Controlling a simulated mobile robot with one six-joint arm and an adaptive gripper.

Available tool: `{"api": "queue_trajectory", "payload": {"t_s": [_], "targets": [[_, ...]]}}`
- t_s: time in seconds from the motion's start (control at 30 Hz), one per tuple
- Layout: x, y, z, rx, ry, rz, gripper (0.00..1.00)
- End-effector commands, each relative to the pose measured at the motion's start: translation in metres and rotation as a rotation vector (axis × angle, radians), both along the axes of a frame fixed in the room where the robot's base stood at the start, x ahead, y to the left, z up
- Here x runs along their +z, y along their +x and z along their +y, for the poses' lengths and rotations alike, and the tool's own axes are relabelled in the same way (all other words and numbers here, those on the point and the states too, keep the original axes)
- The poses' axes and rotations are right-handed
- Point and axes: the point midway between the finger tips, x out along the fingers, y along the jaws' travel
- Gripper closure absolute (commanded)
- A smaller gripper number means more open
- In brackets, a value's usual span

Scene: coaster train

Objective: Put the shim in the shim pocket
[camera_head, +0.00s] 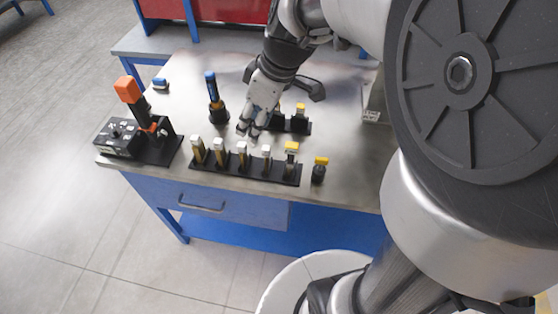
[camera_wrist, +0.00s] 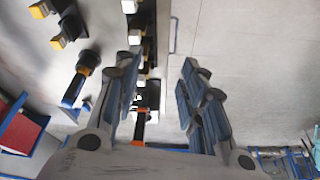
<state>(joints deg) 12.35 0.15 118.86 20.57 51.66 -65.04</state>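My gripper (camera_head: 256,122) points down over the middle of the table, behind the front rack. In the wrist view its two fingers (camera_wrist: 158,95) are apart, with nothing seen held between them. I cannot tell for certain which piece is the shim or which place is the shim pocket. A black front rack (camera_head: 233,174) holds several upright white-topped pieces and a yellow-topped piece (camera_head: 291,148) at its right end. A second small black rack (camera_head: 290,127) with a yellow-topped piece (camera_head: 299,109) is just right of my gripper, partly hidden by it.
A blue-handled tool (camera_head: 211,82) stands in a black holder left of my gripper. An orange-topped lever (camera_head: 127,89) and a black control box (camera_head: 118,137) are at the left edge. A loose yellow-topped piece (camera_head: 318,168) stands right of the front rack. A small blue item (camera_head: 160,84) lies at back left.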

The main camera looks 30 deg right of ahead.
Motion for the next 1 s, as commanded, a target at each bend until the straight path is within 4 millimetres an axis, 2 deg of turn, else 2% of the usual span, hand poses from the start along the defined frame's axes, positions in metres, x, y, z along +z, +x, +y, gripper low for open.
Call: {"api": "queue_trajectory", "payload": {"t_s": [0.03, 0.2, 0.3, 0.4, 0.5, 0.6, 1.0], "targets": [[0.014, -0.024, 0.009, -0.062, -0.012, -0.005, 0.62], [0.033, -0.098, 0.021, -0.325, -0.029, -0.006, 0.62], [0.034, -0.134, 0.021, -0.472, -0.025, -0.026, 0.62], [0.032, -0.160, 0.019, -0.589, -0.014, -0.048, 0.62], [0.028, -0.175, 0.017, -0.669, -0.001, -0.063, 0.62], [0.026, -0.182, 0.015, -0.711, 0.005, -0.071, 0.62], [0.026, -0.184, 0.015, -0.724, 0.008, -0.071, 0.62]]}}
